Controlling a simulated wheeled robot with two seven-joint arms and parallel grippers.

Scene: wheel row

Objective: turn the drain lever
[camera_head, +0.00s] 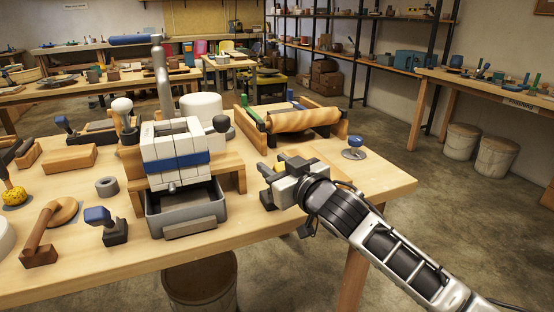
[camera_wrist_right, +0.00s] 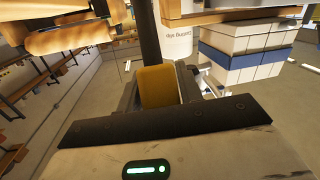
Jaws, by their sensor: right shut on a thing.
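My right gripper (camera_head: 268,178) is at the right side of the wooden stand, above the table. In the wrist view (camera_wrist_right: 160,90) its dark fingers are shut on a rounded ochre-yellow piece, which looks like a lever handle. A dark upright bar (camera_wrist_right: 148,35) shows just beyond it. What the piece is fixed to is hidden, so I cannot tell its turning angle. The stand (camera_head: 231,178) carries a stack of white blocks (camera_head: 170,140) with a blue band, over a grey basin (camera_head: 185,207). My left gripper is not in view.
A wooden roller (camera_head: 302,120) in a frame lies behind my right gripper. A blue knob on a small base (camera_head: 354,148) stands to its right. A blue-topped black block (camera_head: 108,226) and a wooden mallet-like tool (camera_head: 48,232) lie at front left. The table's right corner is mostly clear.

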